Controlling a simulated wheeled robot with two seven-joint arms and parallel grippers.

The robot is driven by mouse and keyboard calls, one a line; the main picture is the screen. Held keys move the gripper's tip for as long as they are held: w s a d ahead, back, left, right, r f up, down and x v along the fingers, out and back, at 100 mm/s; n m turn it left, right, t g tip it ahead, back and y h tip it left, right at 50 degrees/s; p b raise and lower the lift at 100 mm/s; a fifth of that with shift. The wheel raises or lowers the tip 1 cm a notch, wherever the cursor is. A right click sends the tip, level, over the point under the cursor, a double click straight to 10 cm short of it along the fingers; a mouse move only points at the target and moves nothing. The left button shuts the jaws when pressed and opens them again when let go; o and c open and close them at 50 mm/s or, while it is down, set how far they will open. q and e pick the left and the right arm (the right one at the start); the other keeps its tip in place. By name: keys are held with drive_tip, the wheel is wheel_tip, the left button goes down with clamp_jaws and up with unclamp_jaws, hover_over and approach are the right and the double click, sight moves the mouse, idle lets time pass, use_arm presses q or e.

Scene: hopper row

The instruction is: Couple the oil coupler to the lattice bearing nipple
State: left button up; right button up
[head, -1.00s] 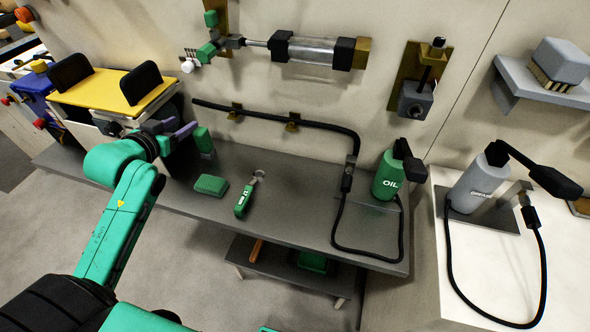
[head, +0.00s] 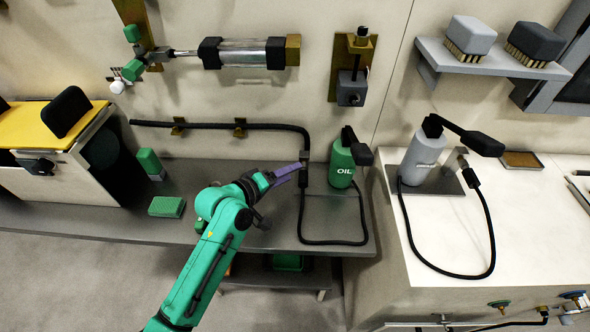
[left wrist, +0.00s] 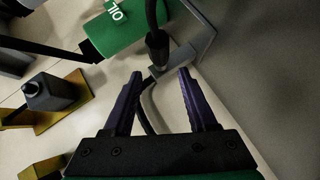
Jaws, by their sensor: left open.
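The green bottle marked OIL (head: 342,163) stands on the grey bench. A black hose (head: 330,243) loops from it to the dark oil coupler (head: 303,183), upright by a small grey bracket. In the left wrist view the coupler (left wrist: 157,45) lies just beyond the fingertips, beside the grey bracket (left wrist: 178,62). My left gripper (head: 300,171) is at the coupler's upper part in the head view; its purple fingers (left wrist: 160,74) are apart with no coupler between them. I cannot tell which fitting is the lattice bearing nipple. My right gripper is out of view.
A black pipe (head: 215,126) runs along the wall above the bench. A clear cylinder (head: 243,53) and a grey block unit (head: 352,88) are mounted higher. A grey bottle (head: 423,157) with its own hose stands right. A green block (head: 166,206) lies left.

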use_arm(q)
drive_tip(key=x, duration=0.5)
drive_tip(key=shift+w, duration=0.1)
clamp_jaws()
idle(0.3)
